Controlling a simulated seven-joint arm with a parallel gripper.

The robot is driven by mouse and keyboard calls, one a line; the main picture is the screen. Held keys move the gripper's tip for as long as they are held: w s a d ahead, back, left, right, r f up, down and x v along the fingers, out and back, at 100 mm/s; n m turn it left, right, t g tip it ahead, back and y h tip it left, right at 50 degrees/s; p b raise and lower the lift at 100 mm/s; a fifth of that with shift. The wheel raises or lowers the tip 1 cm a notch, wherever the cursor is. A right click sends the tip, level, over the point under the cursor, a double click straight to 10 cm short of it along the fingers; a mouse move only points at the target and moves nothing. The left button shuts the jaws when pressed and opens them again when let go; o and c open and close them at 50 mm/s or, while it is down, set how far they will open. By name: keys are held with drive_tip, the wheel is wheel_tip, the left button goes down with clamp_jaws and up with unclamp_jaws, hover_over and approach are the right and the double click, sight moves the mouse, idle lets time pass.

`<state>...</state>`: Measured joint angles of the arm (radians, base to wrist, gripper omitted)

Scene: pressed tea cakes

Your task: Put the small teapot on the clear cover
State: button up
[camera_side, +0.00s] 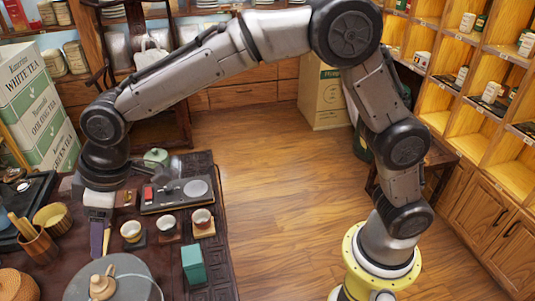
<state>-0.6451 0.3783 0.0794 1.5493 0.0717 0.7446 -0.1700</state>
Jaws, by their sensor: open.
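A small beige teapot-like piece with a knobbed lid (102,287) sits on a round grey cover (140,287) at the bottom left, cut off by the picture's edge. I cannot tell how see-through the cover is. My gripper (101,250) points down just behind and above the beige piece, and its fingers look empty. Whether a fingertip touches the piece is unclear. A pale green rounded pot (155,157) stands at the back of the table, beyond my gripper.
Several small cups on coasters (168,223) stand right of my gripper. A black tray with a grey disc (177,206) lies behind them. A teal box (193,264) stands at front right. A wooden tool holder (38,248) and a yellow bowl (53,216) are left.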

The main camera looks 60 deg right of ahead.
drive_tip(key=s+d+r+m+t+h, duration=0.15)
drive_tip(key=s+d+r, duration=0.25)
drive_tip(key=d, duration=0.6)
drive_tip(key=s+d+r+m, duration=0.3)
drive_tip(key=s+d+r, duration=0.1)
drive_tip(key=d, duration=0.6)
drive_tip(key=s+d+f+m+h, duration=0.1)
drive_tip(key=s+d+m, duration=0.1)
drive_tip(key=s+d, duration=0.4)
drive_tip(key=s+d+f+m, duration=0.2)
drive_tip(key=s+d, duration=0.5)
drive_tip(key=s, duration=0.4)
drive_tip(key=shift+s+f+t+h, duration=0.15)
drive_tip(key=shift+s+t+h, duration=0.2)
